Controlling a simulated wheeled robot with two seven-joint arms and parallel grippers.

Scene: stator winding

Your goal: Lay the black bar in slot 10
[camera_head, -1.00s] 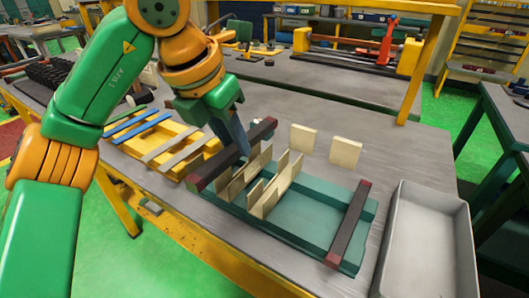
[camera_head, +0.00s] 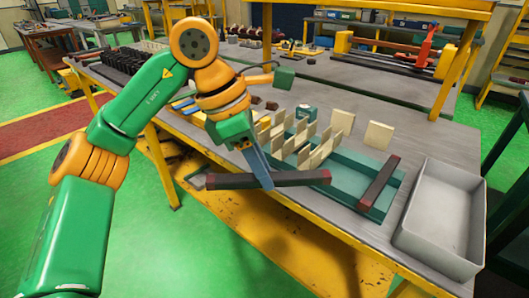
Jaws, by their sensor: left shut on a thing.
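My left gripper (camera_head: 264,180) is shut on a black bar (camera_head: 300,178) with dark red ends. The bar lies crosswise in its fingers, in front of the table's near edge, and its right end overlaps the teal frame's near left corner in the picture. A second black bar with red ends (camera_head: 379,183) lies across the right part of the teal frame (camera_head: 345,181). Several cream upright plates (camera_head: 322,150) stand in the left part of the frame. I see no slot numbers, so I cannot tell which is slot 10. My right gripper is not in view.
An open grey bin (camera_head: 440,215) stands right of the frame. Cream plates (camera_head: 378,135) stand behind it. Dark coil-like parts (camera_head: 112,65) lie at the table's far left. A yellow upright and shelf (camera_head: 460,65) stand behind. Green floor shows left of the table.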

